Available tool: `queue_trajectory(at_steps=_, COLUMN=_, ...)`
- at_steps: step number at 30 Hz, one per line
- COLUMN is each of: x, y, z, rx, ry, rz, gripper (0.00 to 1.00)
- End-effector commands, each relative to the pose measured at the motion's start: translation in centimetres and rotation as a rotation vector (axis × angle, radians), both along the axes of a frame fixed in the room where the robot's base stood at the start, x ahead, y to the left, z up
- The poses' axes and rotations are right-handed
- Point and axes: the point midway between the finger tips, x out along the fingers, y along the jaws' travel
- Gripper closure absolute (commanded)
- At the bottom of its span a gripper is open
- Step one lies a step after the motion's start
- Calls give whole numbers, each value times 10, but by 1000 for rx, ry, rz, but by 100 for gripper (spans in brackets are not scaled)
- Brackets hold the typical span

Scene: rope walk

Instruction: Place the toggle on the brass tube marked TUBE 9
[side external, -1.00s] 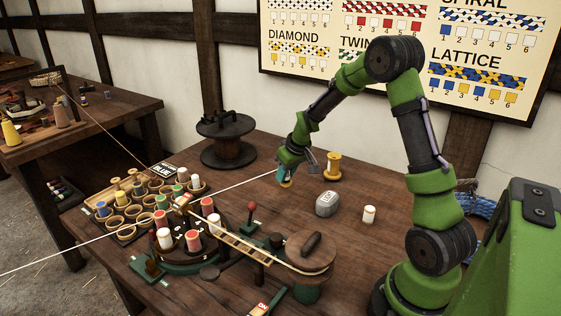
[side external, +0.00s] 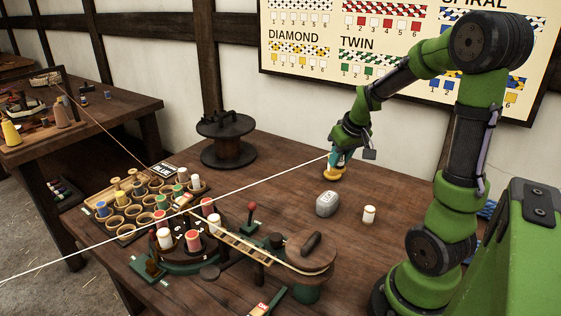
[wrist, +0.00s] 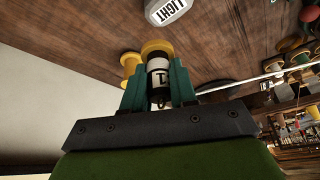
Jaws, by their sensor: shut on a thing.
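My gripper (wrist: 158,88) is shut on the toggle (wrist: 158,67), a small upright-looking dark and white cylinder with a partly hidden black mark, between the teal fingers. A white line runs to it from the left in the side view. A yellow brass spool-shaped tube (side external: 333,175) stands on the table right at my gripper (side external: 341,155), mostly hidden behind it. In the wrist view a round yellow flange (wrist: 157,46) shows just beyond the toggle. I cannot tell whether the toggle touches the tube, and no TUBE 9 marking is readable.
A grey block marked LIGHT (wrist: 166,10) lies near the tube; it also shows in the side view (side external: 327,203). A white spool (side external: 369,214) stands right of it. A dark reel (side external: 228,140) stands at the back. The spool rack (side external: 122,222) and the taut line (side external: 250,187) occupy the left.

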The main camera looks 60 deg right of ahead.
Motion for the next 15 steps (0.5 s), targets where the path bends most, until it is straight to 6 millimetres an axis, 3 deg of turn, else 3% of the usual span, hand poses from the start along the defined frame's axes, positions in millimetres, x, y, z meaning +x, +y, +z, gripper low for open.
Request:
queue_trajectory(at_steps=3, x=-23, y=-24, z=19, rx=-1, ry=-4, rz=-151, gripper=100)
queue_trajectory(at_steps=7, x=-35, y=-30, z=20, rx=2, ry=0, rz=-241, gripper=100)
queue_trajectory(at_steps=11, x=-29, y=-35, z=18, rx=1, ry=2, rz=-262, gripper=100)
queue_trajectory(at_steps=15, x=-8, y=-58, z=14, rx=2, ry=4, rz=-266, gripper=100)
